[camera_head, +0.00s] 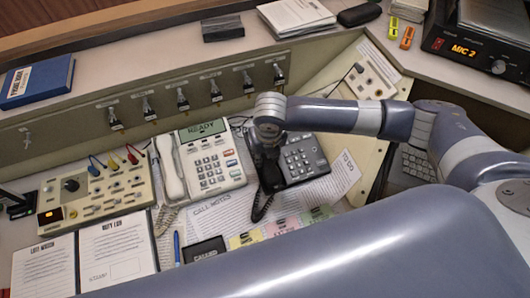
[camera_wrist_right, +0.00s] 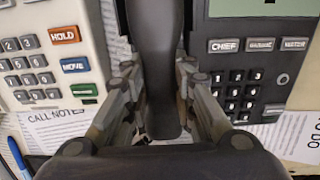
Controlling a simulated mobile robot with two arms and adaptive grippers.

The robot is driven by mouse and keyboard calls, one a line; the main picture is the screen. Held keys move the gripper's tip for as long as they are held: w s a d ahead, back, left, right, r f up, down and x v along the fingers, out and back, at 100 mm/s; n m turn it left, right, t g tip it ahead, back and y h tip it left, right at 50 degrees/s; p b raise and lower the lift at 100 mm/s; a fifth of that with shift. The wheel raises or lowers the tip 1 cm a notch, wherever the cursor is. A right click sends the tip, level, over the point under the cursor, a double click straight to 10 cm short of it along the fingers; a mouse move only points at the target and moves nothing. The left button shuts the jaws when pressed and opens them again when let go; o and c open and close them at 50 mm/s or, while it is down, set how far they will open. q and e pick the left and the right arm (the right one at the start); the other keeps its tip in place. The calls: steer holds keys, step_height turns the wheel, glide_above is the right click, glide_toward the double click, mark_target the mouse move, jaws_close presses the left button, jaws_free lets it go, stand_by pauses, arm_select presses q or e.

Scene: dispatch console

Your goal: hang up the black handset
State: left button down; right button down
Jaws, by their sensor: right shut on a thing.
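The black desk phone (camera_head: 304,160) sits on the sloped console, with its keypad and screen facing up. It also shows at the right of the right wrist view (camera_wrist_right: 246,84). My right gripper (camera_head: 268,140) is over the phone's left side. In the right wrist view its two fingers (camera_wrist_right: 158,85) are closed on either side of the black handset (camera_wrist_right: 160,40). My left gripper is not in view.
A white phone (camera_head: 212,160) with its own handset (camera_head: 168,166) stands close on the left. Paper call notes (camera_head: 205,218) and coloured notes (camera_head: 284,224) lie in front. A switch panel (camera_head: 95,190) is farther left. A row of plugs (camera_head: 182,98) lines the back wall.

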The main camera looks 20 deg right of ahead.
steer(key=shift+f, duration=0.2)
steer(key=c, duration=1.3)
jaws_free()
steer(key=o, duration=0.5)
steer(key=shift+o, duration=0.2)
steer(key=r+p, duration=0.4)
steer(key=p, duration=0.1)
steer(key=s+r+p, duration=0.1)
steer(key=r+p, duration=0.2)
steer(key=shift+s+f, duration=0.1)
